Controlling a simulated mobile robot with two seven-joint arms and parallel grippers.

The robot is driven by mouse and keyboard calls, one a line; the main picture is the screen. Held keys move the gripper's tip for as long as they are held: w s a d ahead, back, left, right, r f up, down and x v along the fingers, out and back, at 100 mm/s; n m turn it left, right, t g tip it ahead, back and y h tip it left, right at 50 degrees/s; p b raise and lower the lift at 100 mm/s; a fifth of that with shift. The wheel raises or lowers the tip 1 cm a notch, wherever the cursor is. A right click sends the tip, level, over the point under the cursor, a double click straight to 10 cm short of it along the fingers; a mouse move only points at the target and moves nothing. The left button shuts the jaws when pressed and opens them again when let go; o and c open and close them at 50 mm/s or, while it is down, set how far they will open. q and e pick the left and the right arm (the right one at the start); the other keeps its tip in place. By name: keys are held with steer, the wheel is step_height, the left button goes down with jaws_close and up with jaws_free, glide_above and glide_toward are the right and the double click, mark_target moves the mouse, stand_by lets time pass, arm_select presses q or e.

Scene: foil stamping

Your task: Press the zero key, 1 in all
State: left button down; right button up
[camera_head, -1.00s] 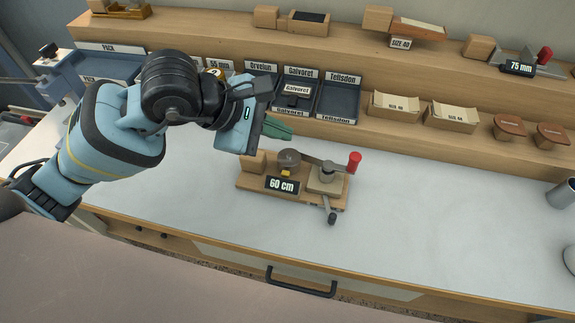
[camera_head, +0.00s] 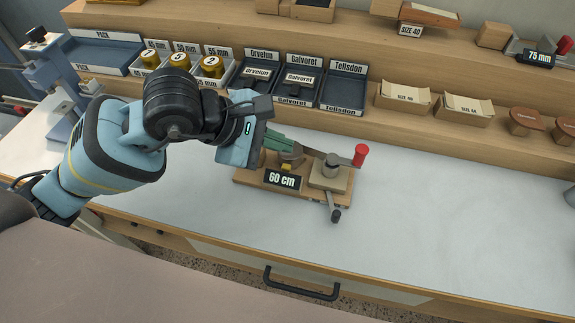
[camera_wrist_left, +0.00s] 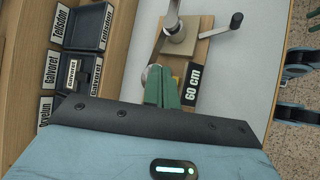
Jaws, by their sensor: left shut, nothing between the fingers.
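The wooden gauge block (camera_head: 240,178) stands on the white worktop, with a display reading "60 cm" (camera_head: 282,180), a small yellow key (camera_head: 287,167) and a red-handled lever (camera_head: 361,155). Which part is the zero key is not labelled; the yellow key sits just behind the display. My left gripper (camera_head: 298,148) has its green fingers shut and empty, over the back left of the block near the round dark part. In the left wrist view, the green fingers (camera_wrist_left: 160,70) cover part of the round part beside the display (camera_wrist_left: 192,84). Contact cannot be told. My right gripper is not in view.
Labelled dark trays (camera_head: 345,88) and gold rolls (camera_head: 212,66) stand behind on the lower shelf. Open cardboard boxes (camera_head: 403,97) are further right. The worktop (camera_head: 450,210) right of the block is clear. A drawer handle (camera_head: 302,289) is in front.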

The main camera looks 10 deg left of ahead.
mark_target(286, 168)
arm_select(q)
step_height(286, 168, down, 3)
steer(key=shift+r+b, duration=0.2)
steer(key=shift+b, duration=0.4)
steer(key=shift+f, duration=0.25)
stand_by(1.2)
steer(key=shift+f+b, duration=0.2)
steer(key=shift+b, duration=0.15)
steer(key=shift+f, duration=0.3)
